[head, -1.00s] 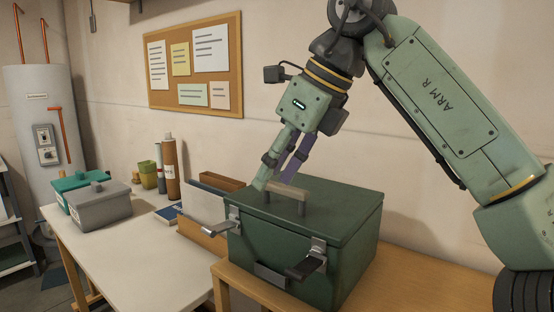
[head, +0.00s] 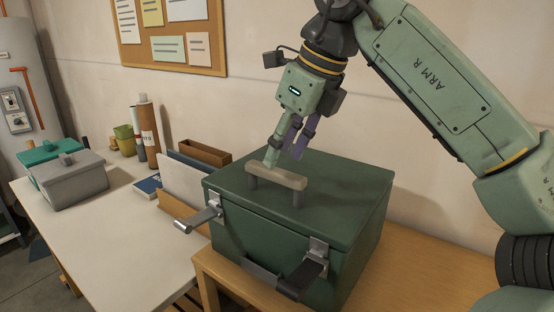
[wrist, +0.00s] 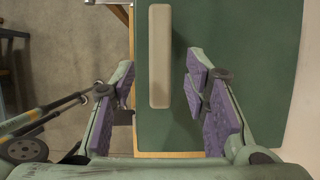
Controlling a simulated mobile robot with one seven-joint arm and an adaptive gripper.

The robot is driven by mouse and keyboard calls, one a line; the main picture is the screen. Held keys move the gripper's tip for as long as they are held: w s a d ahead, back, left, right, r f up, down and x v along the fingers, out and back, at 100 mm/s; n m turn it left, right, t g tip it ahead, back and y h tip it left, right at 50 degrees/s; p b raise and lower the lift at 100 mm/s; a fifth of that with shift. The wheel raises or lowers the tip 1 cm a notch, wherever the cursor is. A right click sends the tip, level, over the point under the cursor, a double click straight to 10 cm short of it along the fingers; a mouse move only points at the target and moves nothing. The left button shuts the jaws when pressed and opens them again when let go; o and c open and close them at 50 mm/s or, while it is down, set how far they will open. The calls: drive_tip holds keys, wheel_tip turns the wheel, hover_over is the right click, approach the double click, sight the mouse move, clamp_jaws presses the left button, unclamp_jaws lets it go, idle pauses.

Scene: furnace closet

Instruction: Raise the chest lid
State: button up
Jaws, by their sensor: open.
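The green chest (head: 290,235) stands on a wooden table with its lid (head: 340,190) down. A pale bar handle (head: 278,178) on two dark posts rises from the lid; it also shows in the wrist view (wrist: 160,60). Two latch levers, left (head: 200,217) and right (head: 308,268), stick outward from the chest front. My gripper (head: 284,158) is open and empty, just above the lid by the handle. In the wrist view my gripper (wrist: 158,68) has one purple-padded finger on each side of the handle, with gaps. I cannot tell whether the fingertips reach handle height.
A white table (head: 120,230) at the left holds a grey box (head: 68,185), a teal box (head: 40,155), rolls and cups. A file holder (head: 180,180) stands close to the chest's left side. The wall is behind; bare wooden tabletop (head: 430,270) lies to the right.

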sight(277, 170)
drive_tip(key=shift+x, duration=1.95)
drive_tip(key=shift+c, duration=0.4)
clamp_jaws()
